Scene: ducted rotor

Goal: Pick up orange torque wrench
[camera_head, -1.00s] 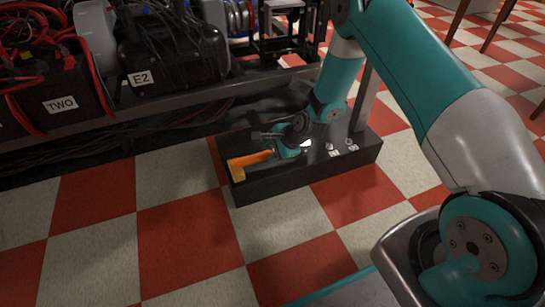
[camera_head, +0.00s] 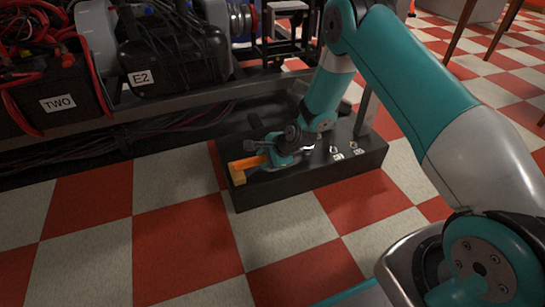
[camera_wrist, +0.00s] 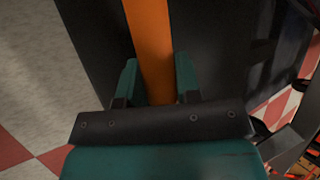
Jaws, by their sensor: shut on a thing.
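The orange torque wrench (camera_head: 247,163) shows at the left end of the black box on the floor, just left of my gripper (camera_head: 272,158) in the head view. In the wrist view the orange shaft (camera_wrist: 150,45) runs up between the two teal fingers of my gripper (camera_wrist: 157,85). My gripper is shut on the wrench. The wrist and arm hide the rest of the wrench in the head view. I cannot tell whether the wrench touches the box.
The black box (camera_head: 300,185) stands on the red and white checkered floor (camera_head: 180,240). It holds a few small pale-labelled items (camera_head: 345,150) on its right. A dark rack with machines marked E2 (camera_head: 165,60) and TWO (camera_head: 70,100) stands behind it at the left.

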